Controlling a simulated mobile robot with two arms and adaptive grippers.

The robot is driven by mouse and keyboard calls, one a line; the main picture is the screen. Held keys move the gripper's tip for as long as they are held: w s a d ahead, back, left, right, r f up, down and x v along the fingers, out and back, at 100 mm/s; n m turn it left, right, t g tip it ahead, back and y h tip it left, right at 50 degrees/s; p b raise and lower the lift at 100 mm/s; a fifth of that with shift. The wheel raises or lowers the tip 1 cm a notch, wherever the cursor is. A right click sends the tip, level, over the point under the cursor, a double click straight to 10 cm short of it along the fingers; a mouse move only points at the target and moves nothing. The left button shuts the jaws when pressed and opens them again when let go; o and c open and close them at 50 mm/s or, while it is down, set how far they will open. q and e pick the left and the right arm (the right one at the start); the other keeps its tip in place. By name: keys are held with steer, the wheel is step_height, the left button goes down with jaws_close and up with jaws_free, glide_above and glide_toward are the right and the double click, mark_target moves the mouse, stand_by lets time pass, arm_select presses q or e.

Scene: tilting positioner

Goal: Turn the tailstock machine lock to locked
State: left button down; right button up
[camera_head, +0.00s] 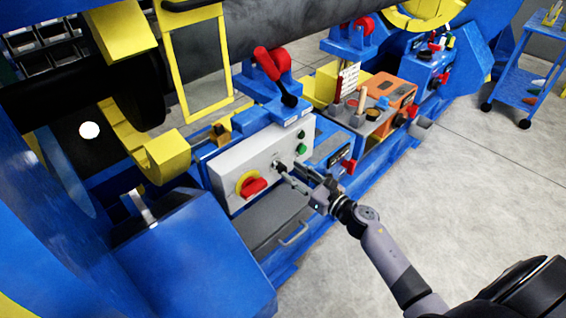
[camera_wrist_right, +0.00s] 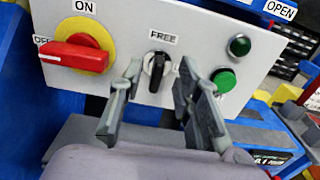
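The lock switch is a black rotary knob (camera_wrist_right: 157,70) on a pale grey control panel (camera_wrist_right: 125,25). Its handle stands roughly upright, under the FREE label (camera_wrist_right: 162,37). A second label at its right is mostly hidden by a finger. My right gripper (camera_wrist_right: 159,80) is open and empty, with one finger on each side of the knob in the wrist view. I cannot tell whether the fingers touch it. In the head view my right gripper (camera_head: 288,172) is at the panel's front face (camera_head: 230,165). My left gripper is not in view.
A red switch handle (camera_wrist_right: 75,56) on a yellow disc, marked ON and OFF, is left of the knob. Two green buttons (camera_wrist_right: 224,80) are at its right. A grey drawer with a handle (camera_head: 293,233) is below the panel. Open floor (camera_head: 460,190) lies right.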

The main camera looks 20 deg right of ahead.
mark_target(286, 168)
steer(key=x, duration=0.5)
steer(key=shift+c, duration=0.6)
jaws_close()
